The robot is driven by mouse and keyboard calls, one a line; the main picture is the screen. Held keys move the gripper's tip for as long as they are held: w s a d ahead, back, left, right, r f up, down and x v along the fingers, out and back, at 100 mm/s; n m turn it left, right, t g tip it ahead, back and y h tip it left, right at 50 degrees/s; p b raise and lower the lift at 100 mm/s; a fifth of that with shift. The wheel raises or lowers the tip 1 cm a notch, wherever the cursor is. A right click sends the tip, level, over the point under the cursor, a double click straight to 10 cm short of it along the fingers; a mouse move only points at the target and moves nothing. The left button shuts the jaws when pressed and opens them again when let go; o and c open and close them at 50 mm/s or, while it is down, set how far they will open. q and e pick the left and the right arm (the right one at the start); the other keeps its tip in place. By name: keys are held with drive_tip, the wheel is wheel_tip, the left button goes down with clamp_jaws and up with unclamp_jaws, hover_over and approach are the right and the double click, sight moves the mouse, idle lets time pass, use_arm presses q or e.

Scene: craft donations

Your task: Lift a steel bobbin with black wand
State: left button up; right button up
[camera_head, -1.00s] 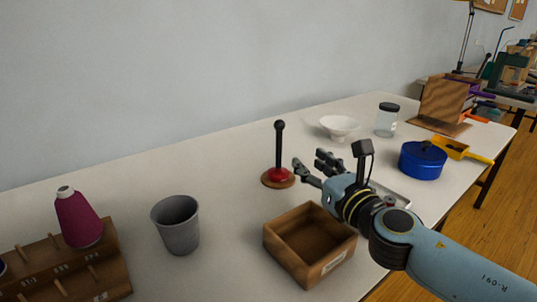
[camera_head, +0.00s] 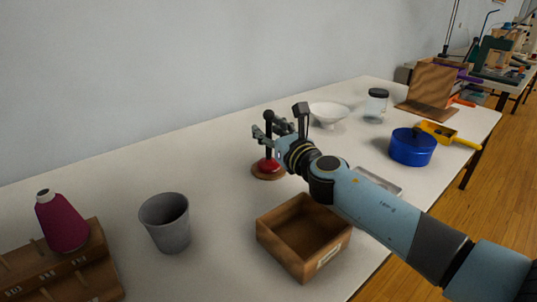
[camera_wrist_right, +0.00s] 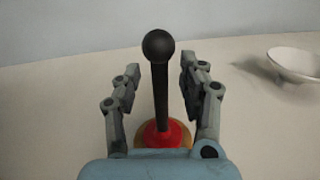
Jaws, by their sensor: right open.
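The black wand (camera_head: 268,150) stands upright with a round black knob on top, in a red base on a wooden disc. It also shows in the right wrist view (camera_wrist_right: 160,90), between the two fingers. My right gripper (camera_head: 265,131) is open around the wand's shaft, with a finger on either side and a gap to each in the wrist view (camera_wrist_right: 158,85). No steel bobbin can be made out in these frames. My left gripper is not in view.
An open wooden box (camera_head: 277,249) stands in front of the wand. A grey cup (camera_head: 166,223) and a maroon thread cone (camera_head: 62,222) on a wooden rack (camera_head: 88,282) are at left. A white bowl (camera_head: 328,113), jar (camera_head: 376,107) and blue pot (camera_head: 412,150) are at right.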

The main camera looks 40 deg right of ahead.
drive_tip(key=shift+w, duration=0.2)
clamp_jaws()
idle(0.4)
